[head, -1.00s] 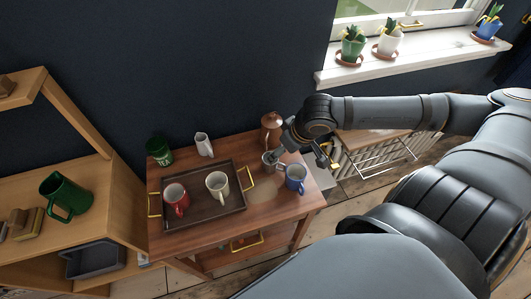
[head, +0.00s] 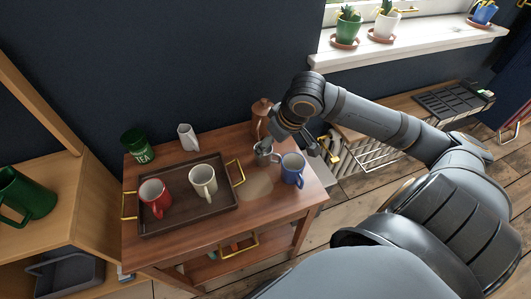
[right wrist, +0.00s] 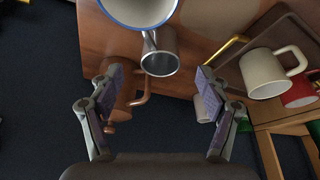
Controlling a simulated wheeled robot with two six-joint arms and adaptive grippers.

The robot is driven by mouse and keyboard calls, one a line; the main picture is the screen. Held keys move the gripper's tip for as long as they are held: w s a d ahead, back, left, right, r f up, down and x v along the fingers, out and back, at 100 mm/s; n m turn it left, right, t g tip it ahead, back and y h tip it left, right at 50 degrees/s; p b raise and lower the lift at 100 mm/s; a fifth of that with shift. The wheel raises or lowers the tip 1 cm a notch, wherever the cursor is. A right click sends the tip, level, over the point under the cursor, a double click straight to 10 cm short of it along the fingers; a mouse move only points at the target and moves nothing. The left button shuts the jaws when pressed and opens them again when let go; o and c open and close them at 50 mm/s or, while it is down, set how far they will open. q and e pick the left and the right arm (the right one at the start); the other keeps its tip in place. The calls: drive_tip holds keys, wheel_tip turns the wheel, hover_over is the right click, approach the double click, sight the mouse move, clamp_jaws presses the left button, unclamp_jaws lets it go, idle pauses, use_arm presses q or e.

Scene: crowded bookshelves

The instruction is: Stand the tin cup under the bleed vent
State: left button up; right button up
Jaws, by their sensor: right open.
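The tin cup (head: 264,154), small and grey metal, stands on the wooden trolley top beside a blue mug (head: 292,169). My right gripper (head: 288,142) is above and behind it, partly covering it in the head view. In the right wrist view the open gripper (right wrist: 159,86) has nothing between its fingers. The tin cup (right wrist: 160,55) shows there just beyond the gap, apart from the fingers. A small brass fitting (head: 331,139) shows beside the white rack at right; I cannot tell whether it is the bleed vent. My left gripper is not in view.
A dark tray (head: 190,219) holds a red mug (head: 155,199) and a cream mug (head: 203,183). A copper pot (head: 261,117) stands close behind the tin cup. A green TEA tin (head: 137,147) and white jug (head: 187,137) stand at the back. A white wire rack (head: 368,151) is right.

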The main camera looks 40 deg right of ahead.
sight(268, 156)
drive_tip(key=b+x, duration=0.2)
drive_tip(key=x, duration=0.2)
drive_tip(key=shift+w+a+f+b, duration=0.15)
drive_tip(key=shift+w+f+b, duration=0.15)
drive_tip(key=shift+w+f, duration=0.1)
drive_tip(key=shift+f, duration=0.05)
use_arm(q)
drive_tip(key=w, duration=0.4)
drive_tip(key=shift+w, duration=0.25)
use_arm(e)
drive_tip(key=shift+c, duration=0.2)
